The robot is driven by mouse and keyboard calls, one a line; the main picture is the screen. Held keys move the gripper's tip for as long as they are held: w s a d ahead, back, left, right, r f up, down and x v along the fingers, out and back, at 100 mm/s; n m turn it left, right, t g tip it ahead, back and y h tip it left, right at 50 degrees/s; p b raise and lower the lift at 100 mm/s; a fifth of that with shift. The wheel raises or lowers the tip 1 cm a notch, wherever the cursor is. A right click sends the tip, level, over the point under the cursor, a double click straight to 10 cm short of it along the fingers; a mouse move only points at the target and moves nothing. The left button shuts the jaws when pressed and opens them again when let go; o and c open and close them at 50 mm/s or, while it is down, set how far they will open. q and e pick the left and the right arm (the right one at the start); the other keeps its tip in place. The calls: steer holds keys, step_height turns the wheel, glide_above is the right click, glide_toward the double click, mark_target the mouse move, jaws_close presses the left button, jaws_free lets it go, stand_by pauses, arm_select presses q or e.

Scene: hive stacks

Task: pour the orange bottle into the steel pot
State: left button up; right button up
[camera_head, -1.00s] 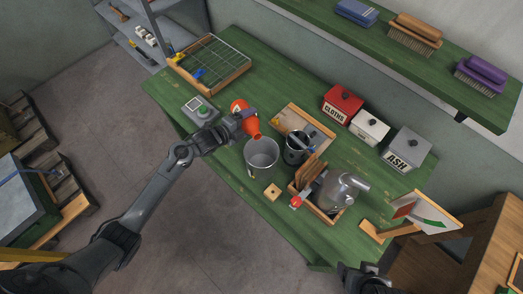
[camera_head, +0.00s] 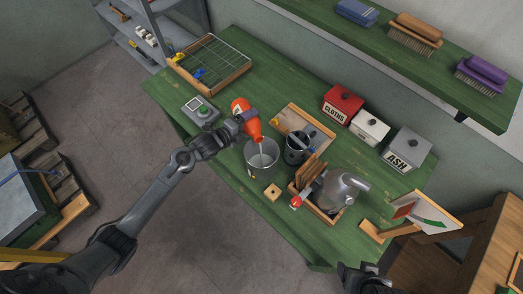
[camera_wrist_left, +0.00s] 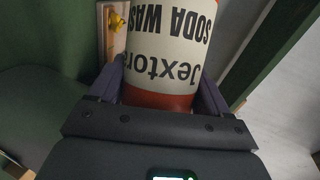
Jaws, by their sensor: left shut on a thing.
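The orange bottle (camera_head: 252,130) is tilted with its mouth down over the steel pot (camera_head: 250,166). A pale stream runs from its mouth into the pot, and pale liquid shows inside. The pot stands upright on the green table. My left gripper (camera_head: 243,119) is shut around the bottle. In the left wrist view the bottle (camera_wrist_left: 165,50) fills the space between the fingers, its white label reading "Jextor" and "SODA WAS" upside down. My right gripper (camera_head: 362,274) shows only in part at the bottom edge; its fingers cannot be made out.
A dark can (camera_head: 296,150) stands close right of the pot. A crate holds a metal smoker (camera_head: 342,190). A scale-like box (camera_head: 200,111) and a wire-mesh frame (camera_head: 240,72) are at left. Labelled tins (camera_head: 342,104) stand behind.

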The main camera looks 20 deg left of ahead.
arm_select(q)
steer(key=shift+r+t, duration=0.3)
steer(key=shift+r, duration=0.05)
stand_by(0.6)
steer(key=shift+r+m, duration=0.1)
steer(key=shift+m, duration=0.2)
stand_by(0.4)
steer(key=shift+r, duration=0.15)
stand_by(0.8)
steer(key=shift+d+r+m+b, duration=0.1)
steer(key=shift+r+m+b, duration=0.1)
steer(key=shift+m+b, duration=0.15)
stand_by(0.7)
steer(key=shift+s, duration=0.1)
steer(key=shift+t+b, duration=0.3)
steer(key=shift+b, duration=0.05)
stand_by(0.9)
steer(key=shift+m, duration=0.35)
stand_by(0.5)
